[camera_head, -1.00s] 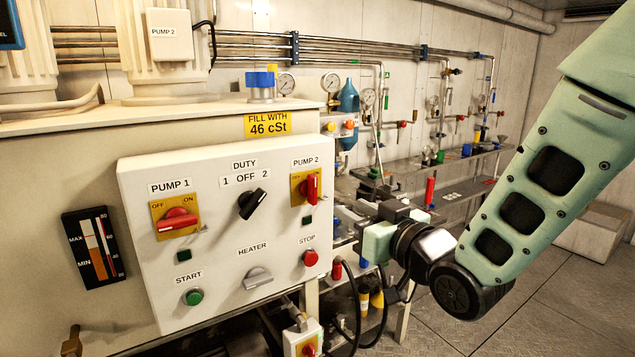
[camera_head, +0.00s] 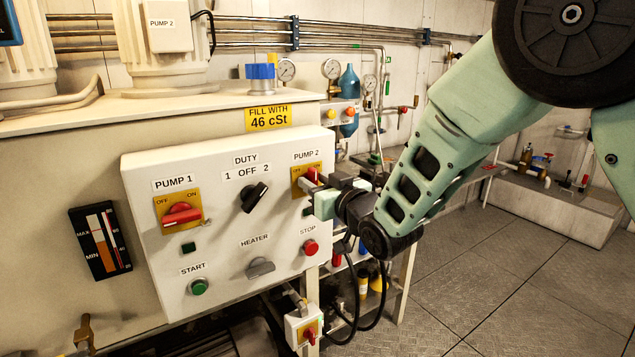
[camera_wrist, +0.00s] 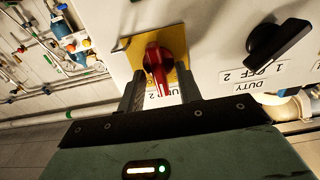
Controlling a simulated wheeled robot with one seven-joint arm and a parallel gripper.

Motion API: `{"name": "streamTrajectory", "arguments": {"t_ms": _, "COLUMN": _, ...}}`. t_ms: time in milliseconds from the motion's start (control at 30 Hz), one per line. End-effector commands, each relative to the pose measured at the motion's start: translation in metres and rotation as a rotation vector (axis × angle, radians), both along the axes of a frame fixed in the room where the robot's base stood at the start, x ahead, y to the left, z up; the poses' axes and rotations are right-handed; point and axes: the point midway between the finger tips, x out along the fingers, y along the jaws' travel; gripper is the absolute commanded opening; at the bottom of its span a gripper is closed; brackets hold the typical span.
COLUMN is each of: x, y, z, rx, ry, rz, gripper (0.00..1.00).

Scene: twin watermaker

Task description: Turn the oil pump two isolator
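The pump two isolator is a red rotary handle on a yellow plate (camera_head: 297,172), under the PUMP 2 label at the white panel's upper right. In the head view my gripper (camera_head: 309,186) is in front of it and hides much of the handle. In the wrist view, which sees the panel upside down, the red handle (camera_wrist: 157,62) lies between my two fingers. My gripper (camera_wrist: 158,76) is open, with a visible gap on each side of the handle. I cannot tell how far the fingertips are from the plate.
The DUTY switch (camera_head: 254,197) and red STOP button (camera_head: 311,247) are close by on the same panel. The PUMP 1 isolator (camera_head: 181,214) is at the left. Black cables (camera_head: 380,315) hang below my wrist. The floor at the right is clear.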

Motion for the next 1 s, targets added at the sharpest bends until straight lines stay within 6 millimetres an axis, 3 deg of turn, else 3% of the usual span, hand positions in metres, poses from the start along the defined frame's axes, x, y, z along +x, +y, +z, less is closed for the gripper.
{"name": "streamTrajectory", "arguments": {"t_ms": 67, "x": -0.0001, "y": -0.0002, "z": 0.0000, "rx": 0.000, "ry": 0.000, "rz": 0.000, "gripper": 0.32}}
{"name": "streamTrajectory", "arguments": {"t_ms": 167, "x": -0.0002, "y": -0.0003, "z": 0.0000, "rx": 0.000, "ry": 0.000, "rz": 0.000, "gripper": 0.04}}
{"name": "streamTrajectory", "arguments": {"t_ms": 200, "x": -0.0002, "y": -0.0002, "z": 0.0001, "rx": 0.000, "ry": 0.000, "rz": 0.000, "gripper": 0.00}}
{"name": "streamTrajectory", "arguments": {"t_ms": 667, "x": -0.0007, "y": 0.0002, "z": -0.0025, "rx": -0.059, "ry": -0.041, "rz": 0.000, "gripper": 0.00}}
{"name": "streamTrajectory", "arguments": {"t_ms": 1000, "x": -0.0020, "y": 0.0021, "z": -0.0055, "rx": -0.276, "ry": -0.191, "rz": 0.000, "gripper": 0.00}}
